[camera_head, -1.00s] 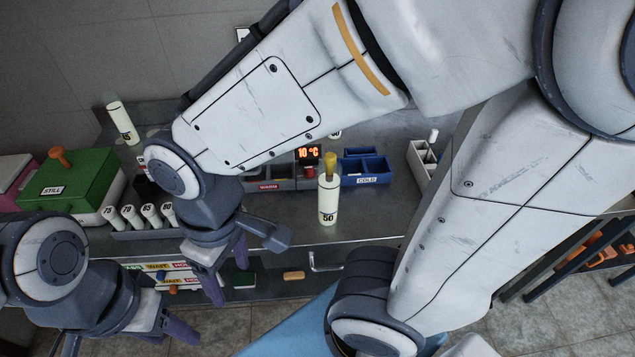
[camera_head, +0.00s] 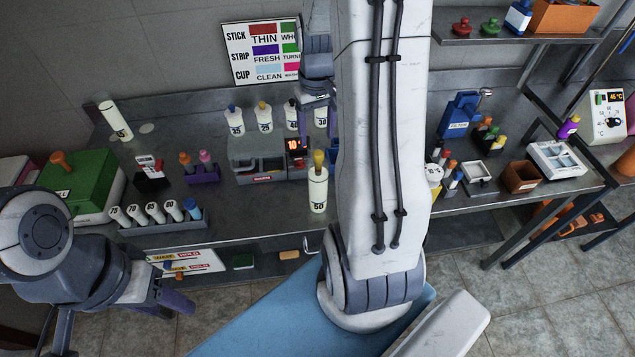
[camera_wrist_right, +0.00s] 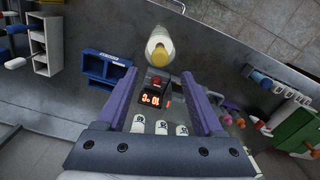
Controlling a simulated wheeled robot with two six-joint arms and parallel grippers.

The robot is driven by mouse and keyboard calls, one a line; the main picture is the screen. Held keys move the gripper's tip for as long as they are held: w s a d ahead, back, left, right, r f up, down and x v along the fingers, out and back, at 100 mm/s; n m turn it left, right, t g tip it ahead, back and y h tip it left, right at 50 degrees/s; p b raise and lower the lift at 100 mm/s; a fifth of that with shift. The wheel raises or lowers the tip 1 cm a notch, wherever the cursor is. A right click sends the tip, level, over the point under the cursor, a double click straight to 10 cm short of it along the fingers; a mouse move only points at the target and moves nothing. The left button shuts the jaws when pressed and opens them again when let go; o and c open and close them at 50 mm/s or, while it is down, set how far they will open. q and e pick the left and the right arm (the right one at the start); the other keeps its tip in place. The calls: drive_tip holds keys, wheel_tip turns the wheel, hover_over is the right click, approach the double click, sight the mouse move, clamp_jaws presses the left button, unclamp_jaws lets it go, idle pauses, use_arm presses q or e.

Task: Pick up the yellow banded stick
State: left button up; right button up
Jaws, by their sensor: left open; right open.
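I cannot single out a yellow banded stick for certain. A tall cream bottle marked 50 (camera_head: 318,195) stands upright on the bench with a yellow top (camera_head: 318,158); it also shows beyond my fingertips in the right wrist view (camera_wrist_right: 159,47). My left gripper (camera_head: 172,298) is open and empty before the bench's front edge.
Several numbered bottles (camera_head: 264,117) stand behind a grey bin and a lit display (camera_head: 296,146). A row of numbered tubes (camera_head: 152,211) and a green box (camera_head: 85,185) are at left. The blue bin (camera_wrist_right: 107,70) is hidden behind my arm in the head view.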

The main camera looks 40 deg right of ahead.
sight(318, 153)
drive_tip(key=shift+f, duration=0.8)
drive_tip(key=shift+s+f+p, duration=0.15)
drive_tip(key=shift+f+p, duration=0.15)
drive_tip(key=shift+p, duration=0.05)
drive_tip(key=f, duration=0.1)
drive_tip(key=f+p, duration=0.1)
drive_tip(key=f, duration=0.1)
drive_tip(key=shift+s+a+f+p, duration=0.1)
drive_tip(key=shift+s+f+p, duration=0.1)
drive_tip(key=shift+f+p, duration=0.1)
drive_tip(key=shift+f, duration=0.55)
clamp_jaws()
